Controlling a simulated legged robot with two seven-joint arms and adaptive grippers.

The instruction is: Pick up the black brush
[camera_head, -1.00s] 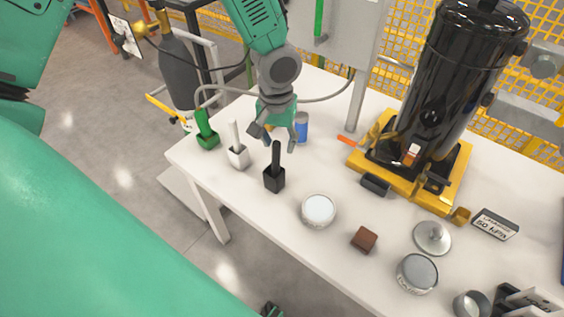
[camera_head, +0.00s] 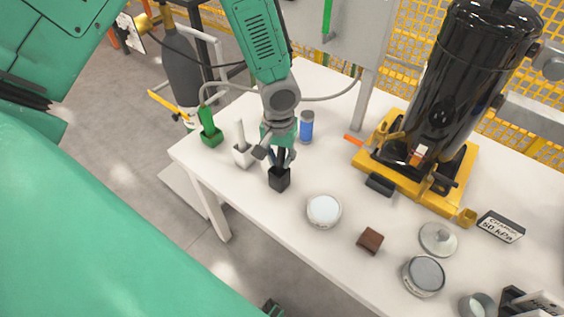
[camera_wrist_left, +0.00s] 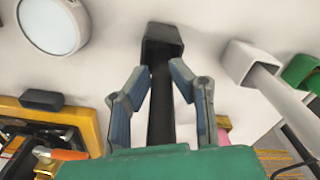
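The black brush (camera_head: 279,179) stands upright on the white table, with its block-shaped head down and its handle up. My left gripper (camera_head: 279,158) is above the head, with its fingers around the handle. In the left wrist view, the brush's dark handle (camera_wrist_left: 161,112) runs between the two fingers of the left gripper (camera_wrist_left: 160,78). The fingers are apart, one on each side of the handle, and do not look closed on it. The gripper partly hides the handle in the head view.
A white brush (camera_head: 242,153) and a green brush (camera_head: 210,132) stand left of the black one. A blue can (camera_head: 306,127) is close behind the gripper. A round white-topped tin (camera_head: 324,210) and a brown block (camera_head: 370,241) lie to the right. The black compressor stands on a yellow base (camera_head: 405,182).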

